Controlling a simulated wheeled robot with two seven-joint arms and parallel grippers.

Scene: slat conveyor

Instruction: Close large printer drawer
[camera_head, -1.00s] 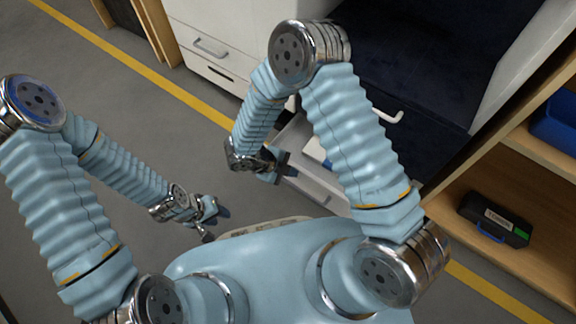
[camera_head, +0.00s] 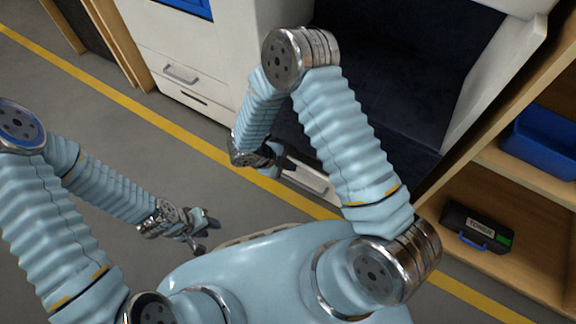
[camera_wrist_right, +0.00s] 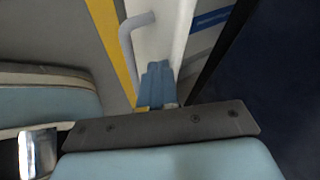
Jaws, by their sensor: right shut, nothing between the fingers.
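The large printer's white drawer (camera_head: 308,178) shows low at the printer's front in the head view, partly hidden by my right arm. In the right wrist view its pale front has a grey bar handle (camera_wrist_right: 128,45), and a strip with a blue label (camera_wrist_right: 212,18) shows behind the front's top edge, so it looks slightly open. My right gripper (camera_head: 276,160) is shut and empty, at the left part of the drawer front. Its blue fingers (camera_wrist_right: 158,85) appear against or very near the front; contact is unclear. My left gripper (camera_head: 208,222) hangs over the floor, its fingers too small to judge.
The printer's dark recess (camera_head: 380,75) lies behind my right arm. A white cabinet (camera_head: 190,50) with a handle stands left of it. A wooden shelf (camera_head: 520,250) at the right holds a black toner box (camera_head: 475,228) and a blue bin (camera_head: 545,140). Floor at the left is free.

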